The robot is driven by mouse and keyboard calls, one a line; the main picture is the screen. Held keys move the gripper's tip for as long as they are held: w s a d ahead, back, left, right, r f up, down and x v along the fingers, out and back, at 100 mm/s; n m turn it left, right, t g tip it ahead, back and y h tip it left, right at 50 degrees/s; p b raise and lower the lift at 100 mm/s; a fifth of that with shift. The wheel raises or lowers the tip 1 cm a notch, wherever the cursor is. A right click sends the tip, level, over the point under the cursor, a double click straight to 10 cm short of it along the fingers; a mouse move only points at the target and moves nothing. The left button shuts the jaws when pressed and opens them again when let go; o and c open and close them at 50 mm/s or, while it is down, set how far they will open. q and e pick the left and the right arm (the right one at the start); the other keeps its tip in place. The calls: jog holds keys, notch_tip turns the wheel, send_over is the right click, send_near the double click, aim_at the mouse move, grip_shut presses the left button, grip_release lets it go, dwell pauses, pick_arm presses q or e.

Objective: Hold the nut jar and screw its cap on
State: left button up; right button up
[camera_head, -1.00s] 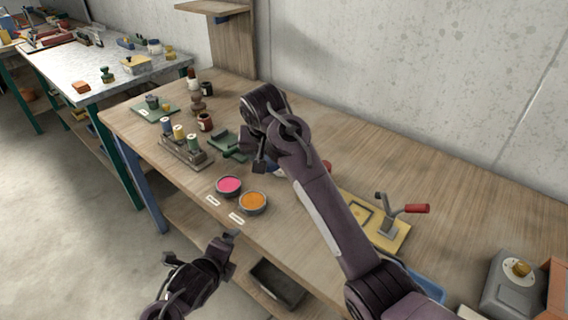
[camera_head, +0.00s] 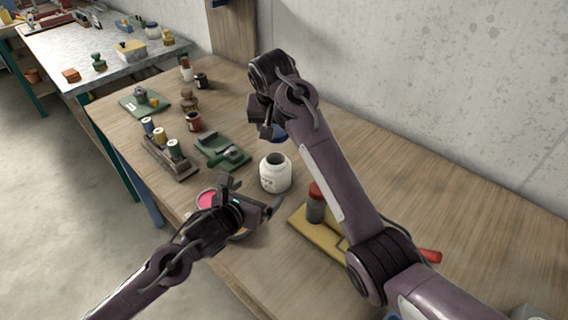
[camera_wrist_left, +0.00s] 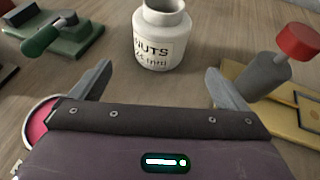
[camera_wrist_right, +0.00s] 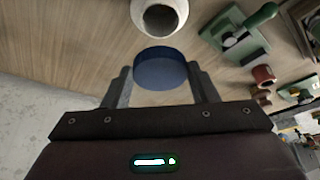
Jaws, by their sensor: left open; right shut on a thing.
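The white nut jar (camera_head: 275,175) stands upright and uncapped on the wooden bench. Its dark open mouth and printed label show in the left wrist view (camera_wrist_left: 160,42). My left gripper (camera_head: 248,200) is open, just in front of the jar, with its fingers pointing toward it and not around it. My right gripper (camera_wrist_right: 162,88) is shut on the round blue cap (camera_wrist_right: 160,68). It holds the cap above the bench, behind the jar in the head view. The jar's open mouth (camera_wrist_right: 160,18) shows beyond the cap in the right wrist view.
A yellow base (camera_wrist_left: 262,100) with a grey post and red knob stands right of the jar. A green tool (camera_head: 222,152) and a spool rack (camera_head: 170,158) stand to its left. A pink dish (camera_head: 207,198) is partly under my left gripper.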

aim_at(275, 155)
pick_arm(q)
jog(key=shift+s+a+r, duration=0.25)
jog(key=shift+s, duration=0.3)
pick_arm(e)
jog(key=shift+s+a+r, duration=0.35)
jog(key=shift+s, duration=0.25)
pick_arm(q)
jog(key=shift+w+d+f, duration=0.15)
jog(key=shift+w+f, duration=0.05)
jog(key=shift+w, duration=0.2)
pick_arm(e)
jog(key=shift+w+f, duration=0.1)
pick_arm(q)
jog(key=x, duration=1.1)
jog(key=shift+w+d, duration=0.15)
jog(key=shift+w, duration=0.05)
pick_arm(e)
jog(key=shift+d, duration=0.1)
pick_arm(q)
jog(key=shift+c, duration=0.4)
pick_arm(e)
jog(key=shift+w, duration=0.1)
pick_arm(q)
jog(key=c, duration=1.4)
pick_arm(e)
jog(key=shift+s+f, duration=0.15)
jog(key=shift+f, duration=1.15)
jog(key=shift+s+f, duration=0.1)
jog(key=shift+f, duration=1.15)
jog(key=shift+f, duration=0.85)
